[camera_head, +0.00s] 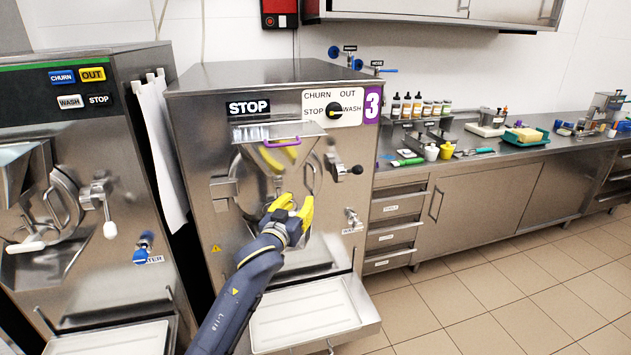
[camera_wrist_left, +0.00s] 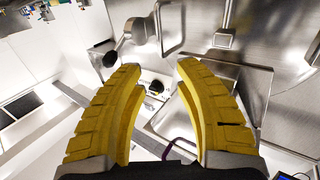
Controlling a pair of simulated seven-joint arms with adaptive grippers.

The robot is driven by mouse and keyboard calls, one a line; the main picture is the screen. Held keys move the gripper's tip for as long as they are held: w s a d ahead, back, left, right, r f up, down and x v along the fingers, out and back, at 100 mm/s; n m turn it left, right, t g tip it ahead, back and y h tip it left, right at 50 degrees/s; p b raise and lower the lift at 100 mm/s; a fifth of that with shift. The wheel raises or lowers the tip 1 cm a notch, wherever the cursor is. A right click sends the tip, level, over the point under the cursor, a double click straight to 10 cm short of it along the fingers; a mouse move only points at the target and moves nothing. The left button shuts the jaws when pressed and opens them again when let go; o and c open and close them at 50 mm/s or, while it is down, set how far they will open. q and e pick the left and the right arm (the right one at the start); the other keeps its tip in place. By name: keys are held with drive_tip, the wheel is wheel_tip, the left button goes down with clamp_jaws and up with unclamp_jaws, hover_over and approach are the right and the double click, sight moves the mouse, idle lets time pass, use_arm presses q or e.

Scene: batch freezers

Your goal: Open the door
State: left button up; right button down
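The steel batch freezer marked 3 (camera_head: 205,150) stands in the middle of the head view. Its front door (camera_head: 250,180) looks shut against the machine. A metal loop handle (camera_head: 313,176) is on the door's right side; it also shows in the left wrist view (camera_wrist_left: 160,28). A lever with a black knob (camera_head: 357,169) sits to its right, and in the wrist view that knob (camera_wrist_left: 109,58) is at upper left. My left gripper (camera_head: 296,203) has yellow fingers spread apart and empty, just in front of the door, below the loop handle. My right gripper is not in view.
A purple-handled lid (camera_head: 283,142) tops the door's chute. A white tray (camera_head: 305,314) lies on a shelf below. Another freezer (camera_head: 60,170) with a white cloth (camera_head: 162,150) stands left. A counter (camera_head: 510,150) with bottles and cups is right. The tiled floor is clear.

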sight(314, 181)
use_arm(q)
drive_tip(key=x, duration=1.4)
drive_tip(key=shift+w+f, duration=0.1)
clamp_jaws()
idle(0.4)
